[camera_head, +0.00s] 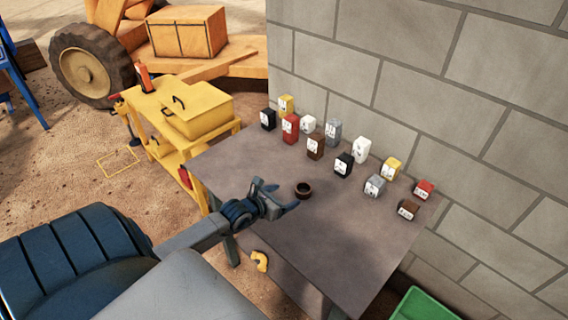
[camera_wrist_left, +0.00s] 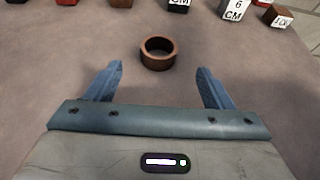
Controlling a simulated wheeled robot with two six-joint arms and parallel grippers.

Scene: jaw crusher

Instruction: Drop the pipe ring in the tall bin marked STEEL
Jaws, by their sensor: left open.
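The pipe ring (camera_head: 303,190) is a short brown ring lying flat on the grey table (camera_head: 330,245). In the left wrist view, the ring (camera_wrist_left: 158,54) sits just beyond the open fingers, centred between them and apart from both. My left gripper (camera_head: 287,197) is open and empty, low over the table beside the ring. No bin with a readable STEEL mark shows. A green container (camera_head: 422,306) is partly in view at the lower right; no mark on it can be read. My right gripper is not in view.
Several small labelled blocks in yellow, red, black, white, grey and brown stand along the table's back, such as a red one (camera_head: 290,129). A block wall (camera_head: 410,80) rises behind. A yellow cart (camera_head: 195,110) stands left. A yellow curved piece (camera_head: 260,261) lies on the floor.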

